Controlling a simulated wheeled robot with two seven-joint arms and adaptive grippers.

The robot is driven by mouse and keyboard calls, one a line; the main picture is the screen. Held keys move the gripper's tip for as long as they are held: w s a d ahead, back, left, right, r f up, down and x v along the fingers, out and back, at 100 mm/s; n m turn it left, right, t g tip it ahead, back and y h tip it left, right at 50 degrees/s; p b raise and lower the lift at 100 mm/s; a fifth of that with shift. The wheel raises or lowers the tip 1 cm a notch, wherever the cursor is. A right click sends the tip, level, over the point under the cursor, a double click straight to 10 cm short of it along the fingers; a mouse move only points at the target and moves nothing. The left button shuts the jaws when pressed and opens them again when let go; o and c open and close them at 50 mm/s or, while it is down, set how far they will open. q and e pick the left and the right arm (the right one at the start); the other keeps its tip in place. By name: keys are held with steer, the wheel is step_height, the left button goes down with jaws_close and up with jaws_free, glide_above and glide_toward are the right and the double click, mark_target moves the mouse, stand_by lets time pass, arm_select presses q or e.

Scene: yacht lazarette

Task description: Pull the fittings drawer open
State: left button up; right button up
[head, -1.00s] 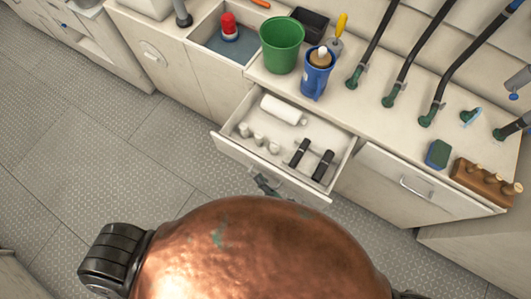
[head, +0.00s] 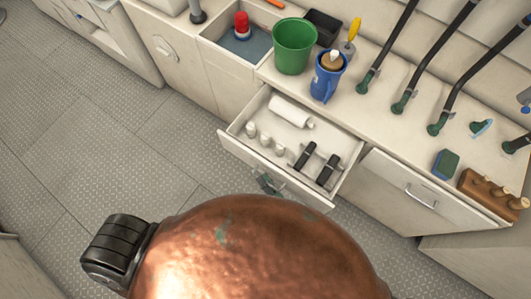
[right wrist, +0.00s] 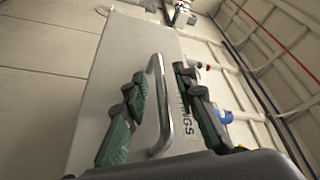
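The fittings drawer (head: 240,151) stands pulled out from the counter in the head view, with its contents showing. Its pale front (right wrist: 105,90) fills the middle of the right wrist view, with part of a label ending in "NGS". A metal bar handle (right wrist: 161,110) is on that front. My right gripper (right wrist: 160,80) has its two green-padded fingers apart, one on each side of the handle, with visible gaps. In the head view the right gripper (head: 268,183) is small and dark at the drawer front, partly hidden by my copper-coloured body. My left gripper is out of view.
The drawer holds a white roll (head: 290,112), small white fittings and two black pieces (head: 328,169). A green bucket (head: 294,46) and blue jug (head: 327,78) stand on the counter behind. A cabinet door with a handle (head: 421,197) is to the right. Floor (head: 110,150) at left is clear.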

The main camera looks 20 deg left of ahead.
steer(key=v, duration=1.2)
steer(key=shift+f, duration=0.1)
